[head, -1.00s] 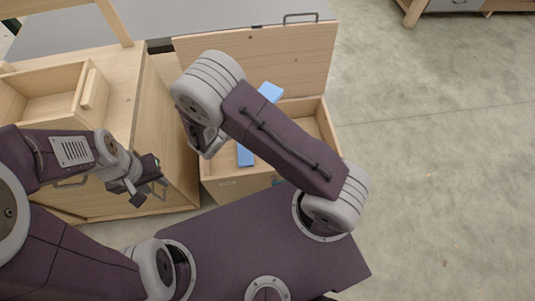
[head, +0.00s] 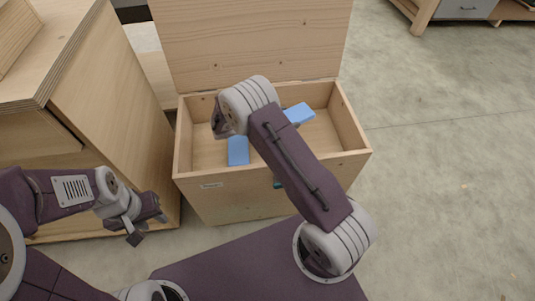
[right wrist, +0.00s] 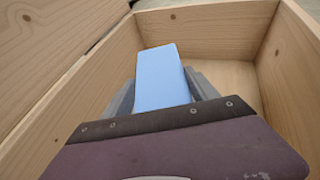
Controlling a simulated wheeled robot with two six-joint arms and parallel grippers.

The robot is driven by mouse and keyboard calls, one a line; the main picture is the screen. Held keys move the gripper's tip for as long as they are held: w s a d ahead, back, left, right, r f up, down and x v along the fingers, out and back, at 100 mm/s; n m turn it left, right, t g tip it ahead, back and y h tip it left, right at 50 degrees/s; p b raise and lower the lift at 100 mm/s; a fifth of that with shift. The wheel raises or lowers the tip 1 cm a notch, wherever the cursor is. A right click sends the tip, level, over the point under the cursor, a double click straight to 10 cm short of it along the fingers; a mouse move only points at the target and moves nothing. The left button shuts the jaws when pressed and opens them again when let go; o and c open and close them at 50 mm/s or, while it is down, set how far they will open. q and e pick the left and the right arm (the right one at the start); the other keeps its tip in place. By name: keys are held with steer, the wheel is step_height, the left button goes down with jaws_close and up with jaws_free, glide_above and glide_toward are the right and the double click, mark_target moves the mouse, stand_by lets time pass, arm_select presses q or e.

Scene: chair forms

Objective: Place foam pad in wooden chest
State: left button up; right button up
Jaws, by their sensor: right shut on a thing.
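The wooden chest (head: 215,192) stands open in the head view, its lid (head: 255,45) raised at the back. A blue foam pad (head: 299,113) sticks out to the right from behind my right arm, over the chest. In the right wrist view, my right gripper (right wrist: 162,88) is shut on this pad (right wrist: 160,72), inside or just above the chest walls. My right fingers are hidden behind the arm in the head view. A second blue piece (head: 238,150) shows inside the chest near the front wall. My left gripper (head: 148,227) is open and empty, left of the chest.
A wooden cabinet (head: 110,100) stands close to the chest's left side. Another wooden unit with a grey drawer (head: 462,9) is at the far right back. The concrete floor (head: 450,180) to the right is clear.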

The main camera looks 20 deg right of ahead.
step_height(320, 180, down, 10)
steer(key=b, duration=0.6)
steer(key=shift+f+b, duration=0.15)
steer(key=shift+b, duration=0.2)
steer(key=shift+r, duration=0.2)
steer(key=shift+f, duration=0.1)
steer(key=o, duration=1.3)
steer(key=shift+a+r+p, duration=0.1)
steer(key=shift+r+p, duration=0.2)
steer(key=shift+p, duration=0.1)
steer(key=p+v, duration=0.5)
steer(key=v, duration=0.6)
steer(key=shift+p, duration=0.4)
steer(key=shift+a, duration=0.35)
